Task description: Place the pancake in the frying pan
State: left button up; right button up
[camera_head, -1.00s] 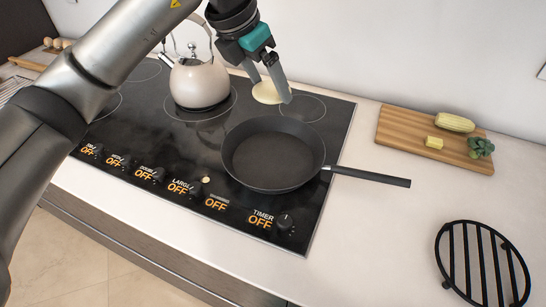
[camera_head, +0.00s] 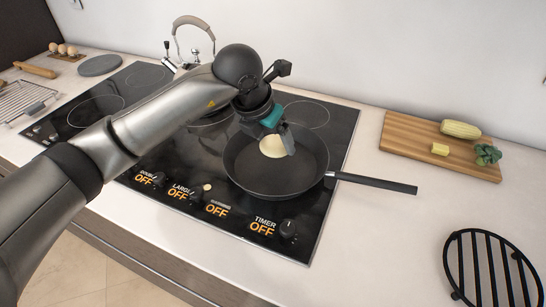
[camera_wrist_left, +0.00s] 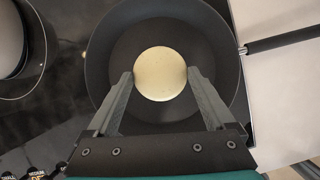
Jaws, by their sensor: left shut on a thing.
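The pale round pancake (camera_head: 273,146) is held by my left gripper (camera_head: 284,140) over the black frying pan (camera_head: 308,172). In the left wrist view the pancake (camera_wrist_left: 160,74) sits between the two fingertips of my left gripper (camera_wrist_left: 160,78), with the pan (camera_wrist_left: 108,50) behind it. The pancake appears inside the pan's outline; I cannot tell whether it touches the pan's bottom. The pan rests on the stovetop, its handle pointing right. My right gripper is not in view.
A cutting board (camera_head: 405,135) with vegetables lies at the right. A black round rack (camera_head: 490,270) lies at the lower right. The counter between them is clear.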

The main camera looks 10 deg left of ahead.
aim_at(273, 167)
pick_arm(q)
jog(key=shift+f+b, duration=0.3)
jog(key=shift+f, duration=2.2)
jog(key=shift+f, duration=0.1)
jog(key=o, duration=1.1)
jog(key=p+v, duration=0.1)
jog(key=v, duration=1.1)
jog(key=shift+p, duration=0.35)
